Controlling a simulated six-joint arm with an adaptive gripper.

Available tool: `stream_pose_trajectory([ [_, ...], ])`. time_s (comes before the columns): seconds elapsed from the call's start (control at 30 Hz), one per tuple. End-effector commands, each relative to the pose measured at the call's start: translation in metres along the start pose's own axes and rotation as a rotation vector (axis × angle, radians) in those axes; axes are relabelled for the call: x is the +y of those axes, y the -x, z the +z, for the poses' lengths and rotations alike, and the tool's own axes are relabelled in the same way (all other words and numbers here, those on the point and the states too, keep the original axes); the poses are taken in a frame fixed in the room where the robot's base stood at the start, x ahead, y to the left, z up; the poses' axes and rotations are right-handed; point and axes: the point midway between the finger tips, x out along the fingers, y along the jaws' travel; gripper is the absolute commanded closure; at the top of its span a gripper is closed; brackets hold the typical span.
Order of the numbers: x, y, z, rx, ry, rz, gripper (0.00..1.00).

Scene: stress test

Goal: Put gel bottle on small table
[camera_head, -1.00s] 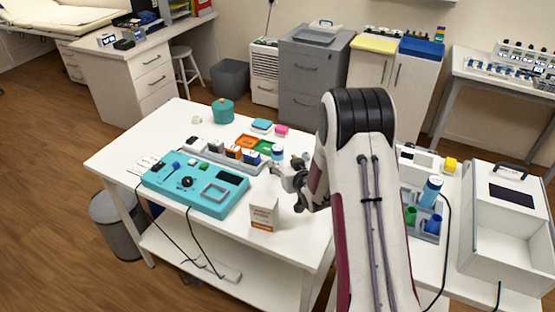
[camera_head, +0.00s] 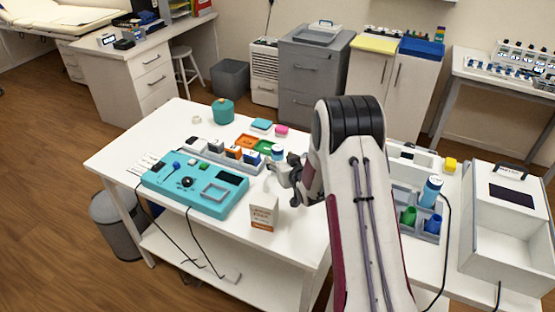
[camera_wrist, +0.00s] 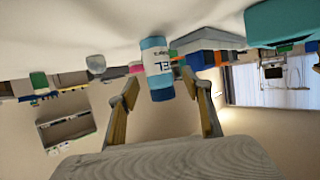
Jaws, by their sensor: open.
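The gel bottle (camera_wrist: 157,68) has a white label and blue ends. In the wrist view, which is upside down, it appears between the two fingers of my gripper (camera_wrist: 165,90), with a gap on each side. I cannot tell how far beyond the fingertips it is. In the head view the bottle (camera_head: 277,153) stands on the white table (camera_head: 128,133), just behind my open gripper (camera_head: 268,177). That table has a lower shelf; I cannot tell whether it is the small table of the task.
A teal device (camera_head: 195,187) with cables lies left of my gripper, and a small white box (camera_head: 264,213) stands in front. A grey rack (camera_head: 215,158) with small boxes is close by. Another blue bottle (camera_head: 432,190) stands in a caddy on the right.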

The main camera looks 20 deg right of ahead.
Motion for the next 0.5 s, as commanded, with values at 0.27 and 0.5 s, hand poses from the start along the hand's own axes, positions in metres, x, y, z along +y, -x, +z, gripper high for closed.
stream_pose_trajectory([
  [0.27, 0.001, -0.025, 0.000, -0.001, 0.000, 0.000, 0.51],
  [0.5, 0.001, -0.036, 0.000, -0.001, 0.000, 0.001, 0.51],
])
